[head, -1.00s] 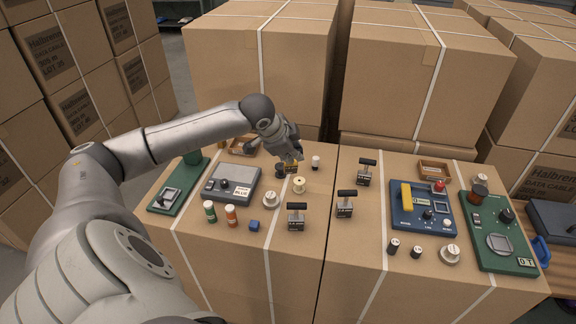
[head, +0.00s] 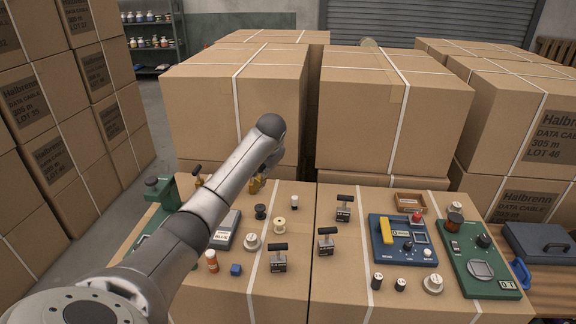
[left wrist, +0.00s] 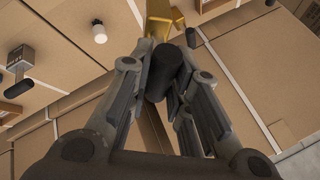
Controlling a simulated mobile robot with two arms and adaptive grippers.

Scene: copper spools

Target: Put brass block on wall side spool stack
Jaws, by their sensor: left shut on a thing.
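My left gripper (head: 268,165) is shut on the black cylindrical handle (left wrist: 172,72) of the brass block. The brass block (head: 257,184) hangs below it, beyond the far edge of the small items; its brass body shows at the top of the left wrist view (left wrist: 164,17). I cannot tell which is the wall side stack. My right gripper is out of view.
Black-handled blocks (head: 343,208) stand around the middle. A blue panel (head: 382,255) and a green device (head: 500,286) are at the right. Tall cartons (head: 270,100) rise behind.

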